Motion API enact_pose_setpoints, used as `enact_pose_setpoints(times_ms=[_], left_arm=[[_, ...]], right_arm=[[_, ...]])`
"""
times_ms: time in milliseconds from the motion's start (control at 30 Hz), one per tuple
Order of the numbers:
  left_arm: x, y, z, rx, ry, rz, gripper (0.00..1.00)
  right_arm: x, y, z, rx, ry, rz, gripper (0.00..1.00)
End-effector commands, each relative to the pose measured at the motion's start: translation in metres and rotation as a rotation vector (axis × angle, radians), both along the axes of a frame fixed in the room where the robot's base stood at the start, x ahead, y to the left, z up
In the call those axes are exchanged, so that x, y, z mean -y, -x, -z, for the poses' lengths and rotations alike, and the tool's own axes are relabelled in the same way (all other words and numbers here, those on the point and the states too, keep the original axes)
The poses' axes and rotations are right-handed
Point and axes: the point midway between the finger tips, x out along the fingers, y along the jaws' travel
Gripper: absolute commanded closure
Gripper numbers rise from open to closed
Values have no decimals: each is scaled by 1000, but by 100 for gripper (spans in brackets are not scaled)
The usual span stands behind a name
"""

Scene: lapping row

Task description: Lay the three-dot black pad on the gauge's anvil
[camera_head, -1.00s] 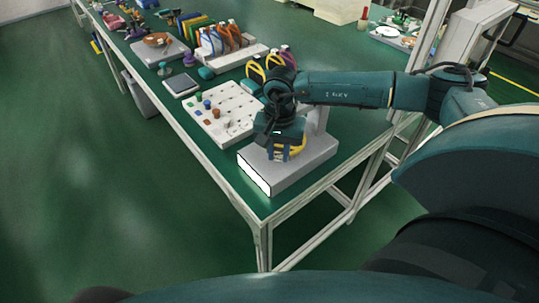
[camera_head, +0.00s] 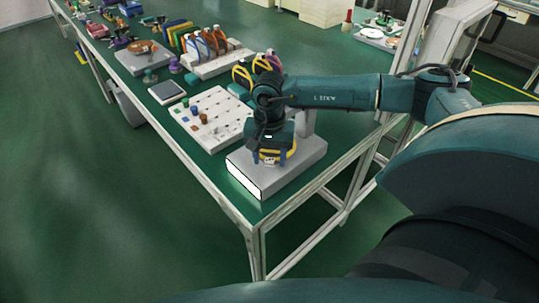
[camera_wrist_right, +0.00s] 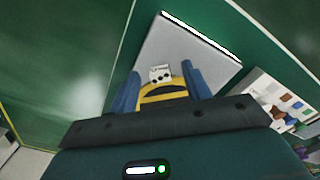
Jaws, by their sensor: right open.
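The gauge (camera_head: 300,160) is a light grey block with an upright post, at the near end of the green bench. It also shows in the right wrist view (camera_wrist_right: 205,50). My right gripper (camera_head: 270,160) is low over the block; its blue fingers (camera_wrist_right: 160,82) are open. Between them is a yellow hoop (camera_wrist_right: 163,94) with a dark middle and a white tag (camera_wrist_right: 160,73) with black dots, apparently the three-dot pad. It appears to sit on the block; the anvil and the pad's underside are hidden. My left gripper is not in view.
A white board with coloured pegs (camera_head: 212,118) lies just beyond the gauge. Behind it stand a rack of hooped pieces (camera_head: 208,48), a small grey-topped plate (camera_head: 167,92) and a scale-like tray (camera_head: 143,55). The bench's front edge is close to the gauge.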

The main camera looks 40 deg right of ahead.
Motion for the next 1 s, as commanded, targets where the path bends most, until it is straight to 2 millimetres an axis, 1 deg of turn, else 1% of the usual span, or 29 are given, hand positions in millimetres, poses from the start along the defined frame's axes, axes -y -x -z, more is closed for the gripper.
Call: enact_pose_setpoints(times_ms=[167, 267, 367, 533, 733, 800, 900, 1000], left_arm=[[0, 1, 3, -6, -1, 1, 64], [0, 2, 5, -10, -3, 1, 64], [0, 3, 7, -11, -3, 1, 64], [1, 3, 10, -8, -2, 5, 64], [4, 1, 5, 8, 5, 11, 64], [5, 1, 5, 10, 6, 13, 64], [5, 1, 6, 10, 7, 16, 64], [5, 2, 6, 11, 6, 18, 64]], right_arm=[[0, 0, 0, 0, 0, 0, 52], [0, -1, -7, 1, 0, 0, 52], [0, -1, -20, 3, 0, 0, 52], [0, -1, -58, 6, -1, -1, 52], [0, -1, -101, 4, -1, 0, 52], [0, -1, -112, 4, 0, 0, 52], [0, 0, -123, 2, -1, 0, 52], [0, 0, -130, 1, 1, 0, 52]])
